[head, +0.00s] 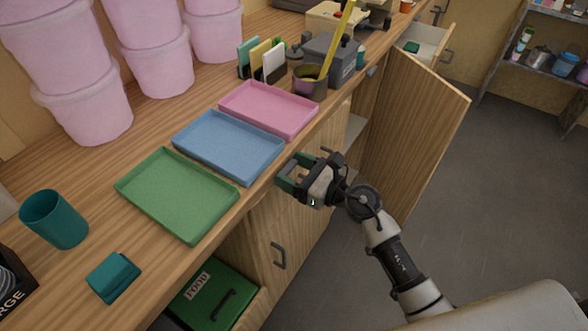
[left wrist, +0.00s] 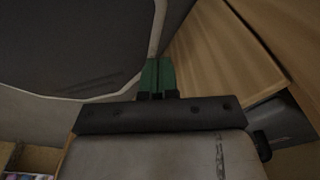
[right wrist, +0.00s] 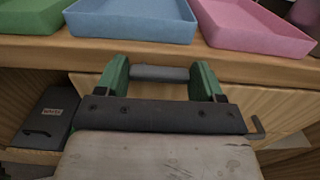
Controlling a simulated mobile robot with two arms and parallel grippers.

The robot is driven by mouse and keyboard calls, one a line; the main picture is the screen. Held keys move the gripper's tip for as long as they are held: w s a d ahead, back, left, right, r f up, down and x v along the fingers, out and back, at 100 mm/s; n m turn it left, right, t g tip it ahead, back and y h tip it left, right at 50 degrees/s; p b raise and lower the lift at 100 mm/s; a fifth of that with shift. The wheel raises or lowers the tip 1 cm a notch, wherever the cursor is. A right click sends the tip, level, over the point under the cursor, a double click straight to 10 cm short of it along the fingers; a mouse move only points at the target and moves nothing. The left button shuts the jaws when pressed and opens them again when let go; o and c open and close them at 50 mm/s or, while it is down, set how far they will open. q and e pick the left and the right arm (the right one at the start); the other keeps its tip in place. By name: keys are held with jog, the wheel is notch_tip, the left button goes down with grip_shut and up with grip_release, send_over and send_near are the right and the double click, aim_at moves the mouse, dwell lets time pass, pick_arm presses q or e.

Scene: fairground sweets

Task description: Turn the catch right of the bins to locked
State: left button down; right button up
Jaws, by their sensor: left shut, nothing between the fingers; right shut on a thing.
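My right gripper (head: 287,178) is at the front edge of the counter, just below the blue tray. In the right wrist view its green fingers (right wrist: 160,76) stand apart, shut on a short grey horizontal bar, which looks like the catch's handle (right wrist: 160,73). The rest of the catch is hidden, and I cannot read its setting. A green bin (head: 214,300) with a food label sits in the open shelf below the counter; a grey bin (right wrist: 48,115) shows at left in the right wrist view. My left gripper (left wrist: 158,77) is shut and empty, out of the head view.
Green (head: 178,193), blue (head: 228,145) and pink (head: 268,108) trays lie along the counter above. A cabinet door (head: 415,135) stands open beyond my right arm. A dark door handle (head: 279,256) sticks out below the gripper. The floor at right is clear.

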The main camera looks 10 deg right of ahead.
jog(key=shift+m, duration=0.3)
jog(key=m+p, duration=0.2)
jog(key=shift+f+m, duration=0.15)
jog(key=shift+m, duration=0.15)
jog(key=m+p, duration=0.2)
jog(key=m, duration=0.3)
jog(key=f+m+p, duration=0.1)
jog(key=m+p, duration=0.1)
jog(key=m, duration=0.3)
jog(key=s+f+m+p, duration=0.1)
jog(key=m+p, duration=0.1)
jog(key=m, duration=0.2)
jog(key=shift+a+m+p, duration=0.35)
jog(key=shift+a+m, duration=0.05)
jog(key=o, duration=0.9)
jog(key=shift+o, duration=0.2)
